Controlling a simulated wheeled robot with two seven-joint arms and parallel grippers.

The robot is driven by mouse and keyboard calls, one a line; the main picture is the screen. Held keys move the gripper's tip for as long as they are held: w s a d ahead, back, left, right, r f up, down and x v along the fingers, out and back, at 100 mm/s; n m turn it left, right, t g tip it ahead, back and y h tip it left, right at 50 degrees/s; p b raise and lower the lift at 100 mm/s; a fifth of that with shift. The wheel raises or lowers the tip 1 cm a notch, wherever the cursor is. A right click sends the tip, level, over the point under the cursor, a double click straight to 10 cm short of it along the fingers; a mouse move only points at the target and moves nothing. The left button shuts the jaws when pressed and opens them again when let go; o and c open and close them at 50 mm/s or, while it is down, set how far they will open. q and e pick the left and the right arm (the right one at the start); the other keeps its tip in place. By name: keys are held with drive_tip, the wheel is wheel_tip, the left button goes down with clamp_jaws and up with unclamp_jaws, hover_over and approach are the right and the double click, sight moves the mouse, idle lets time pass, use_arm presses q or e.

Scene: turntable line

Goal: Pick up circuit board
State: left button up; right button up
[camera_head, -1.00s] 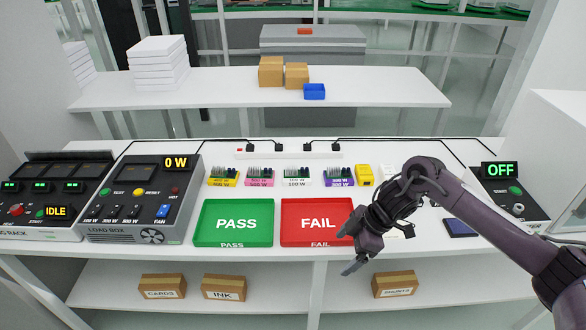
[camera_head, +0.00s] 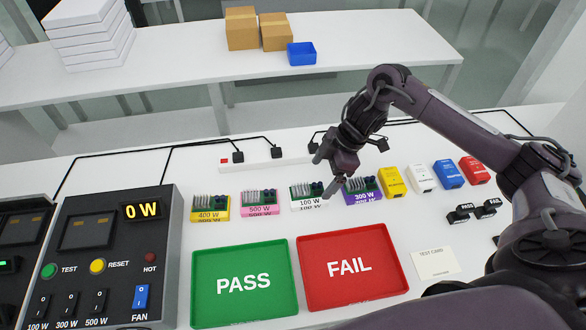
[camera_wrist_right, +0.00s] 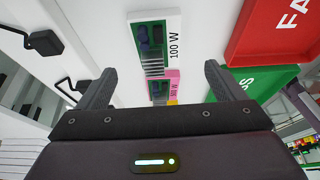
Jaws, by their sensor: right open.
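Several green circuit boards with grey finned parts sit in coloured labelled holders in a row on the white table: yellow 400 W (camera_head: 209,208), pink 500 W (camera_head: 259,202), white 100 W (camera_head: 308,196) and purple 300 W (camera_head: 361,190). My right gripper (camera_head: 322,172) is open and empty, above the table by the 100 W and 300 W holders. In the right wrist view the open fingers (camera_wrist_right: 160,72) frame the 100 W board (camera_wrist_right: 151,48), apart from it, with the pink holder (camera_wrist_right: 173,78) behind. My left gripper is not in view.
A green PASS tray (camera_head: 244,310) and red FAIL tray (camera_head: 350,295) lie in front of the boards. A load box (camera_head: 115,230) reading 0 W stands left. A power strip (camera_head: 262,164) with black plugs lies behind. Yellow (camera_head: 391,182), white, blue and red blocks stand right.

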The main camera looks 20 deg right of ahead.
sight(310, 194)
drive_tip(key=shift+w, duration=0.25)
drive_tip(key=shift+x, duration=0.85)
drive_tip(key=shift+a+f+p, duration=0.25)
drive_tip(key=shift+f+p, duration=0.05)
drive_tip(key=p+x, duration=0.1)
drive_tip(key=x, duration=0.3)
drive_tip(key=shift+a+f, duration=0.2)
drive_tip(key=shift+w+f, duration=0.1)
drive_tip(key=shift+f, duration=0.2)
drive_tip(key=c, duration=0.8)
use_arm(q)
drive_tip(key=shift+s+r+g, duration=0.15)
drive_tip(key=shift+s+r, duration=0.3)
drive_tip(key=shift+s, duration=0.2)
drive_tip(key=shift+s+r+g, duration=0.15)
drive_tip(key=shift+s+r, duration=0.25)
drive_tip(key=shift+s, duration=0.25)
use_arm(e)
drive_tip(key=shift+r, duration=0.1)
drive_tip(key=c, duration=0.4)
